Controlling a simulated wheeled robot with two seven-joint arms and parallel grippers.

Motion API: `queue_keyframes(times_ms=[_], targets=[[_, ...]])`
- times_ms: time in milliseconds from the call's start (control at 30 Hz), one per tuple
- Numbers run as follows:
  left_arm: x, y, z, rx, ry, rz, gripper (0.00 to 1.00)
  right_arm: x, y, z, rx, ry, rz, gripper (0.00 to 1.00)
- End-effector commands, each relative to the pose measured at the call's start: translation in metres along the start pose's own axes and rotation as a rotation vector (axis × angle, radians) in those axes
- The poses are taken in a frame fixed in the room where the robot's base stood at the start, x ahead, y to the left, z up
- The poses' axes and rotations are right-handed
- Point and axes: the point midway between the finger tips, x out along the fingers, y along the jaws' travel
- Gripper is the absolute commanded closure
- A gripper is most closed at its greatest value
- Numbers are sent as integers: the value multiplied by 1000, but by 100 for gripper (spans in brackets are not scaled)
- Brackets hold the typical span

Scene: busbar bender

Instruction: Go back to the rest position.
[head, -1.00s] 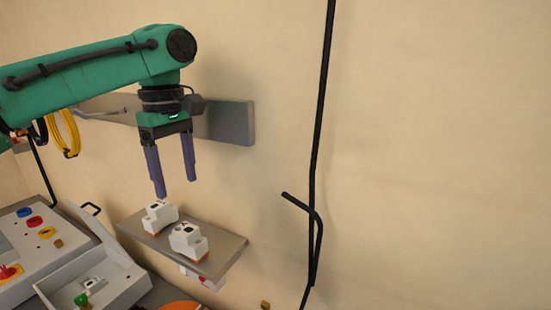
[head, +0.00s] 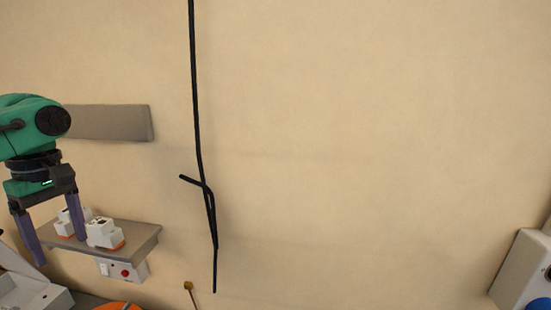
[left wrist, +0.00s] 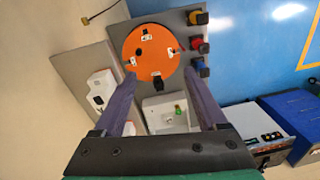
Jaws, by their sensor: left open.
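My left gripper (head: 60,248) is at the left edge of the head view, open with nothing between its purple fingers. Its fingers overlap the left part of a grey shelf (head: 140,238) in the picture. Two white devices with orange bases stand on the shelf: the left one (head: 70,222) is partly hidden behind a finger, and the right one (head: 104,232) is clear. In the left wrist view the open fingers (left wrist: 160,76) point toward an orange disc (left wrist: 143,42). My right gripper is not in view.
A black cable (head: 197,110) hangs along the wall. A red-button box (head: 124,270) sits under the shelf, and a grey box (head: 525,265) stands at far right. The left wrist view shows coloured knobs (left wrist: 198,43) and a pale tray (left wrist: 165,113). The middle wall area is clear.

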Motion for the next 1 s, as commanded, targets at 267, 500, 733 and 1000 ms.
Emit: queue_keyframes(times_ms=[267, 500, 733, 1000], targets=[[121, -24, -44, 243, -1, -83, 25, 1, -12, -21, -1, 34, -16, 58], [306, -58, -6, 778, -32, -103, 25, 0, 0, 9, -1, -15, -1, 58], [386, -57, 106, 1253, 35, 69, 25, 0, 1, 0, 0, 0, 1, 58], [374, -43, 178, 1458, 186, 224, 25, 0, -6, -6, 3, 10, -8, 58]])
